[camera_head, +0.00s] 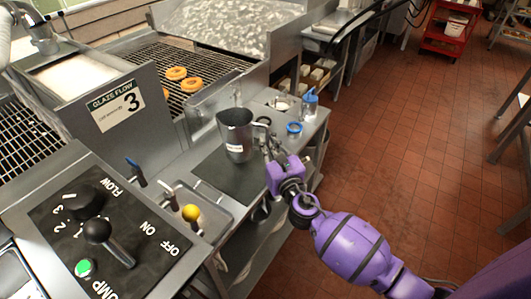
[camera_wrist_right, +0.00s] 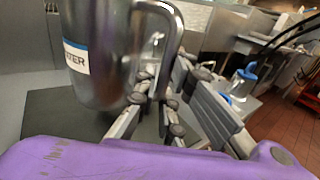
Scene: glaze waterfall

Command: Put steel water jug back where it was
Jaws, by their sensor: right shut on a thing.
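The steel water jug (camera_head: 236,136) stands upright over the dark mat (camera_head: 226,182) on the steel side counter. I cannot tell if its base touches the mat. My right gripper (camera_head: 268,143) is on the jug's right side, at the handle, and is shut on it. In the right wrist view the jug (camera_wrist_right: 98,50) fills the upper left, with part of a label showing. Its handle runs down toward the fingers of my right gripper (camera_wrist_right: 158,95), which hide the exact contact. My left gripper is out of view.
A control panel (camera_head: 110,235) with knobs and a yellow-knobbed valve (camera_head: 191,212) are at lower left. Doughnuts lie on the wire rack (camera_head: 150,55) behind. The tiled floor at right is open.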

